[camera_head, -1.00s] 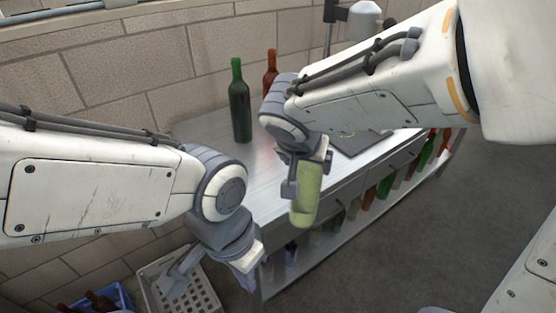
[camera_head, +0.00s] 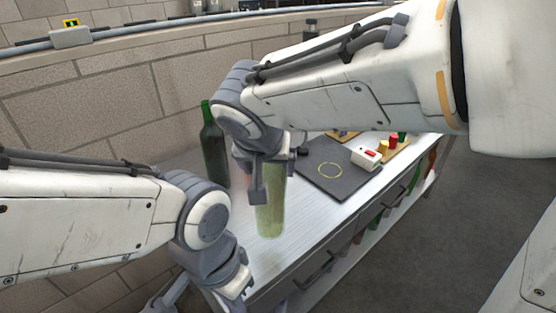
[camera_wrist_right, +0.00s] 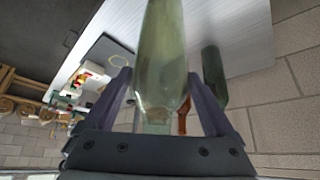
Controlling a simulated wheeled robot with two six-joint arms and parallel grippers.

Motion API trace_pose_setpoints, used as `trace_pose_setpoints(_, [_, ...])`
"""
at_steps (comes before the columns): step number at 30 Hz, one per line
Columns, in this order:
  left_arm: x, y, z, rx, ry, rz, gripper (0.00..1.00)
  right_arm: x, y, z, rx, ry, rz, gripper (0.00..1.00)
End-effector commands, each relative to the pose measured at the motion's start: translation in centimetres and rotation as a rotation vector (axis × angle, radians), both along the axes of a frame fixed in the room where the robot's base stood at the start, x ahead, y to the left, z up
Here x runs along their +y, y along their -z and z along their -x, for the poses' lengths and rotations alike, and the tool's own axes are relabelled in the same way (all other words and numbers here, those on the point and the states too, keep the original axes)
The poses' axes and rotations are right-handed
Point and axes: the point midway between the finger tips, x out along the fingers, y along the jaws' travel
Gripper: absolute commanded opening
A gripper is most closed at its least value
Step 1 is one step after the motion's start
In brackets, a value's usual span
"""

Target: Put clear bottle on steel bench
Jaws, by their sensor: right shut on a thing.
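The clear bottle (camera_head: 270,208), pale and greenish, is upright in my right gripper (camera_head: 268,180) in the head view. The right gripper is shut on it from above. The bottle also fills the middle of the right wrist view (camera_wrist_right: 160,60), between the fingers. In the head view it is over the near part of the steel bench (camera_head: 262,268); I cannot tell whether its base touches the top. My left gripper (camera_head: 235,300) is at the bottom edge, partly cut off, and its fingertips do not show clearly.
A green bottle (camera_head: 213,150) stands on the bench behind my right wrist. A brown bottle (camera_wrist_right: 184,118) shows in the right wrist view. Further along the bench lie a dark mat (camera_head: 325,182) and a white box with red (camera_head: 366,157).

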Motion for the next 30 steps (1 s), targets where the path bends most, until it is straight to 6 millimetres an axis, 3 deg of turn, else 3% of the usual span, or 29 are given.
trace_pose_setpoints(6, [0.0, -1.0, 0.0, 0.000, 0.000, 0.000, 0.00, 2.4, 2.1, -3.5, -0.004, -0.002, 0.001, 0.00])
trace_pose_setpoints(12, [0.0, -1.4, 0.0, 0.000, 0.000, 0.000, 0.00, 3.4, 3.3, -5.2, -0.006, 0.001, -0.002, 0.00])
trace_pose_setpoints(17, [0.0, -1.4, 0.0, 0.000, 0.000, 0.000, 0.00, 3.5, 4.1, -5.4, -0.006, 0.003, -0.002, 0.00])
trace_pose_setpoints(24, [0.0, -1.6, 0.0, 0.000, 0.000, 0.000, 0.00, 3.4, 7.1, -5.4, -0.005, 0.002, 0.001, 0.00])
trace_pose_setpoints(30, [0.0, -1.6, 0.0, 0.000, 0.000, 0.000, 0.00, 3.4, 7.6, -5.4, -0.008, 0.002, -0.003, 0.00])
